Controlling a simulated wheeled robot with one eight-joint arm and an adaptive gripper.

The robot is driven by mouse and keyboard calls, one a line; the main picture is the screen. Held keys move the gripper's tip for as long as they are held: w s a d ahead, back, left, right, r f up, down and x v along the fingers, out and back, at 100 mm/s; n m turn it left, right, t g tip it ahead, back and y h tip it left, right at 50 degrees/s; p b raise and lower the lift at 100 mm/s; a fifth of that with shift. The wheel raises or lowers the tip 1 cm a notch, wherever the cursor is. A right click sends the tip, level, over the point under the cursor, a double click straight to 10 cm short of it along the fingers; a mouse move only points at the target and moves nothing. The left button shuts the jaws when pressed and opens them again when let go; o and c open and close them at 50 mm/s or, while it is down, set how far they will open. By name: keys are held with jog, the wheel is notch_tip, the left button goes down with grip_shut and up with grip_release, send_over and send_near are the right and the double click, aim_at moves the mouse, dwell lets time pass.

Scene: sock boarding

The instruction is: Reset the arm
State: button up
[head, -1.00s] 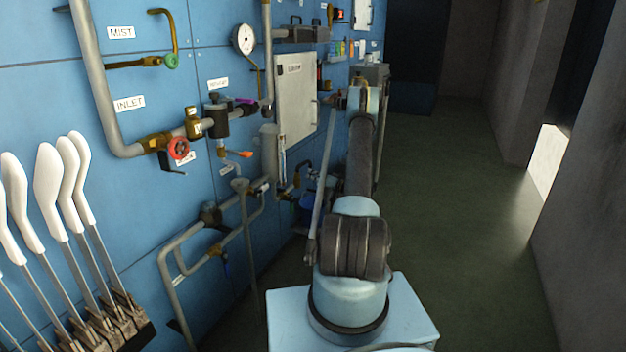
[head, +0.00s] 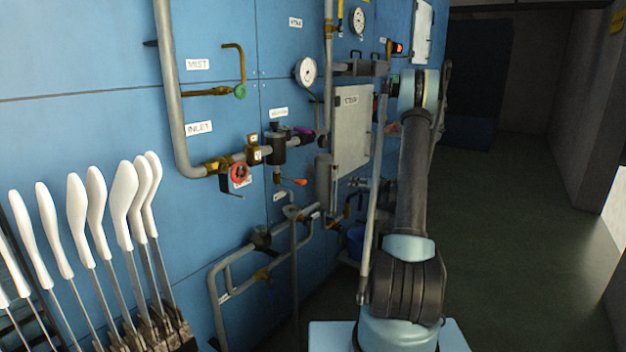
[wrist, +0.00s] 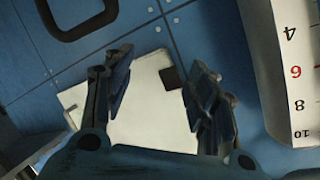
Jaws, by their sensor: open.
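My gripper (wrist: 160,100) shows in the wrist view with its two dark fingers spread wide apart. It is open, and nothing is between the fingertips. Behind it, a white panel (wrist: 140,125) with a dark square at one corner lies against the blue wall (wrist: 205,30). In the head view my arm stands upright right of the middle, in front of the wall, and its upper part reaches up past the grey cabinet door. I cannot make out the gripper in the head view.
White sock-shaped forms (head: 122,205) on metal rods stand at the left. Pipes and valves, including a red handwheel (head: 240,172), cover the wall, with a gauge (head: 306,71) above. A grey cabinet (head: 352,130) is left of my arm. The floor (head: 520,220) at right is clear.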

jog(key=s+a+r+g+h, duration=0.3)
jog(key=s+a+r, duration=0.2)
jog(key=s+r, duration=0.75)
jog(key=s+r+g+h, duration=0.1)
jog(key=s+r+h, duration=0.3)
jog(key=s, duration=1.4)
jog(key=s+d+h, duration=0.2)
jog(key=s+h, duration=0.1)
jog(key=s, duration=1.2)
jog(key=s+f+g, duration=0.5)
jog(key=s+f, duration=0.6)
jog(key=s, duration=0.4)
jog(key=shift+s+d, duration=0.2)
jog(key=shift+s, duration=0.1)
jog(key=shift+w+f, duration=0.1)
jog(key=shift+f, duration=0.05)
jog(key=shift+w+f, duration=0.15)
jog(key=shift+w, duration=0.2)
